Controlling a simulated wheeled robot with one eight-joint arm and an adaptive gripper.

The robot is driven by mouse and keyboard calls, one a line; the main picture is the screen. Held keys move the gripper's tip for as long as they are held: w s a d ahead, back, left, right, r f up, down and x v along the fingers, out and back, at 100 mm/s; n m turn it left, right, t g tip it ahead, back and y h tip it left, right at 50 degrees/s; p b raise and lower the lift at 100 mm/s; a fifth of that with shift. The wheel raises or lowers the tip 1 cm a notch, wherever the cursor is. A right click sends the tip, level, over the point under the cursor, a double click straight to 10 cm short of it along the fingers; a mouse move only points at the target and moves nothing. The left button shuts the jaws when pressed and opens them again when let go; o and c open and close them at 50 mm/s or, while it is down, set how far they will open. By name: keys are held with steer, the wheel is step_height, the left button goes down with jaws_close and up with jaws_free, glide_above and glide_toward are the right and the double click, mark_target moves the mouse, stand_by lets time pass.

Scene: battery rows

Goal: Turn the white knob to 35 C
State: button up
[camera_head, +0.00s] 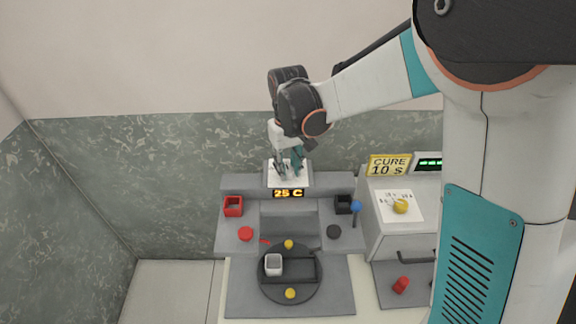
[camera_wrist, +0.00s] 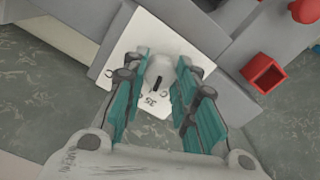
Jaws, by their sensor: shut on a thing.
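The white knob (camera_wrist: 161,72) sits on a white dial plate (camera_wrist: 122,48) and has a black pointer mark. In the wrist view the plate carries printed numbers, and "35" shows near the knob on the side towards my gripper. My gripper (camera_wrist: 160,78) is shut on the knob, with one teal finger on each side. In the head view my gripper (camera_head: 288,168) reaches down onto the dial plate (camera_head: 301,178) and hides the knob. The display (camera_head: 288,193) below the plate reads 25 C.
A red square holder (camera_head: 233,206) and a black one (camera_head: 343,204) flank the display. A yellow knob (camera_head: 400,206) and a "CURE 10 s" sign (camera_head: 389,166) are at right.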

mark_target(288, 169)
steer(key=o, duration=1.1)
step_height(288, 169, up, 12)
steer(key=d+r+m+p, duration=0.1)
steer(key=d+r+m, duration=0.15)
steer(key=d, duration=0.55)
steer(key=s+d+f+t+b, duration=0.2)
steer(key=s+f+b, duration=0.2)
steer(key=s, duration=0.3)
steer(key=s+d+f+m+t+b, duration=0.1)
steer(key=s+d+f+t+b, duration=0.1)
steer(key=s, duration=0.4)
steer(key=s+d+f+t+b, duration=0.3)
steer(key=s+d+f+b, duration=0.1)
steer(key=s+f+b, duration=0.3)
steer(key=shift+s+d+f+m, duration=0.1)
steer(key=shift+s+d+m, duration=0.15)
steer(key=shift+s, duration=0.1)
